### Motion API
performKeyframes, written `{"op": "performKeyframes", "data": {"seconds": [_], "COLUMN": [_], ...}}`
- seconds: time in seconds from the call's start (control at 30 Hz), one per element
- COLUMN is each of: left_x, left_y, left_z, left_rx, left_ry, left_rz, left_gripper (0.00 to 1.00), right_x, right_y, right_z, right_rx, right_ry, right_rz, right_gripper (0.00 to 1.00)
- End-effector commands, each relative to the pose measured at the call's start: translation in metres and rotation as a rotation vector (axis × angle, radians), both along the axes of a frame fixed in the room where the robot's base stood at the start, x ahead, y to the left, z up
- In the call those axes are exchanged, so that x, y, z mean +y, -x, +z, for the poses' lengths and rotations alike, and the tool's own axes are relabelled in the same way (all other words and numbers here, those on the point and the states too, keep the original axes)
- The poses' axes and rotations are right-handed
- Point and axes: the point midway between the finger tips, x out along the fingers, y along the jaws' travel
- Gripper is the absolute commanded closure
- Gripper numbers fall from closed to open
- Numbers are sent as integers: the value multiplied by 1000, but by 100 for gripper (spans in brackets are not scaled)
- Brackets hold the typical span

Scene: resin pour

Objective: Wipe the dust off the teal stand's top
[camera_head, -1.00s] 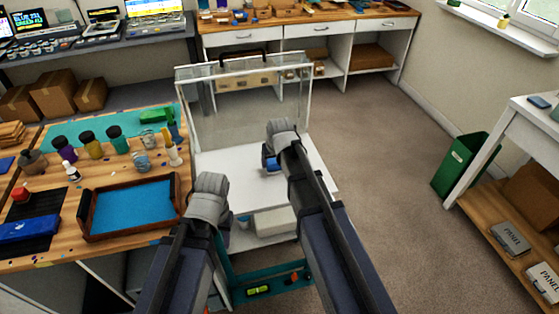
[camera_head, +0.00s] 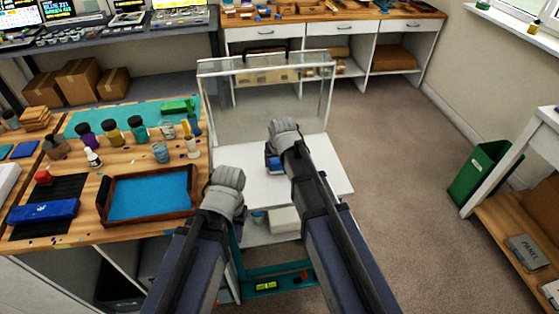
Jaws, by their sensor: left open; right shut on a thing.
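A teal frame (camera_head: 252,272) shows low down between my arms. A yellow-green level vial and a red knob are on its front bar. My arms hide much of it, and I cannot make out any dust. My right gripper (camera_head: 277,150) is over the white shelf inside the clear-walled case, shut on a small blue thing (camera_head: 272,163). The grey wrist hides most of that thing, and I cannot tell whether it touches the shelf. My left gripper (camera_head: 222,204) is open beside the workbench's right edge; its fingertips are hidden.
The clear-walled case (camera_head: 265,110) stands around the white shelf (camera_head: 322,178). The workbench at left holds a blue-lined tray (camera_head: 150,197), several bottles and a teal mat (camera_head: 95,118). A green bin (camera_head: 482,172) stands at right. The floor between is clear.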

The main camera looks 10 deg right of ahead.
Motion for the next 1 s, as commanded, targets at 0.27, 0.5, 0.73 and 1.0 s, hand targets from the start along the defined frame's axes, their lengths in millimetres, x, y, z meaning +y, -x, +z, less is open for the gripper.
{"op": "performKeyframes", "data": {"seconds": [0.27,0.5,0.73,1.0], "left_x": [0,0,0,0], "left_y": [0,0,0,0], "left_z": [1,2,-2,-1], "left_rx": [0,0,0,0], "left_ry": [0,0,0,0], "left_rz": [0,0,0,0], "left_gripper": [56,56,56,56], "right_x": [20,36,36,31], "right_y": [0,1,1,1], "right_z": [1,2,-2,-1], "right_rx": [0,-1,-1,0], "right_ry": [-2,0,1,2], "right_rz": [3,1,0,-1], "right_gripper": [75,75,75,75]}}
